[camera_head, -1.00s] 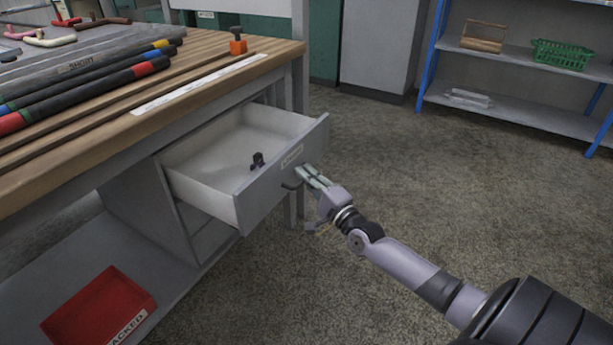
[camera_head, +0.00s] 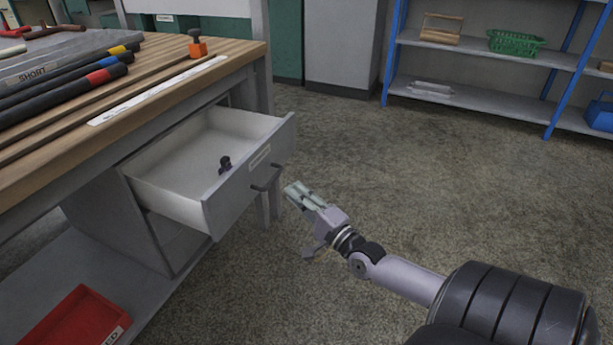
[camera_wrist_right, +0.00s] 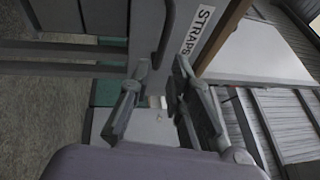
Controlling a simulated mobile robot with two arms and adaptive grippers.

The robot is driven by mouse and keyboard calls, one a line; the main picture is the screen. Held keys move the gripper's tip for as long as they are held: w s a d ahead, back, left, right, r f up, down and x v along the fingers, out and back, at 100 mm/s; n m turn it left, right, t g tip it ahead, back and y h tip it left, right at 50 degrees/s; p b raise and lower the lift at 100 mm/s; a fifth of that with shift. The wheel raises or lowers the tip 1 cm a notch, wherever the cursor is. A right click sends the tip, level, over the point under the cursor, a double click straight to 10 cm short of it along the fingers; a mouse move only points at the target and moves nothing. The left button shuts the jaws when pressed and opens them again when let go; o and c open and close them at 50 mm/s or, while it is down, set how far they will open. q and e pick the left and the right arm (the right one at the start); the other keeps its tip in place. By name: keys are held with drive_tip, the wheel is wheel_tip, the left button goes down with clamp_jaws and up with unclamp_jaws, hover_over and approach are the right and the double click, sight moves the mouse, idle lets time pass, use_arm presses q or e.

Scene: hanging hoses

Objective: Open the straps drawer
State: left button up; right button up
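The straps drawer (camera_head: 225,203) stands pulled well out from under the workbench, with a small dark item (camera_head: 225,164) inside. Its front carries a dark bar handle (camera_head: 268,181) and a white label, which reads STRAPS in the right wrist view (camera_wrist_right: 198,30). My right gripper (camera_head: 291,190) is just in front of the handle, apart from it and empty. In the right wrist view its fingers (camera_wrist_right: 161,68) are spread, with the handle (camera_wrist_right: 166,32) beyond the tips. My left gripper is not in view.
The wooden workbench top (camera_head: 230,58) holds several dark hoses (camera_head: 70,85) and an orange block (camera_head: 197,47). A red bin (camera_head: 75,325) sits on the lower shelf. Blue-posted shelving (camera_head: 470,95) stands at the back right. The floor (camera_head: 400,170) between is clear.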

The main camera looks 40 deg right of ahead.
drive_tip(key=s, duration=0.3)
drive_tip(key=shift+s+f, duration=0.3)
idle(0.3)
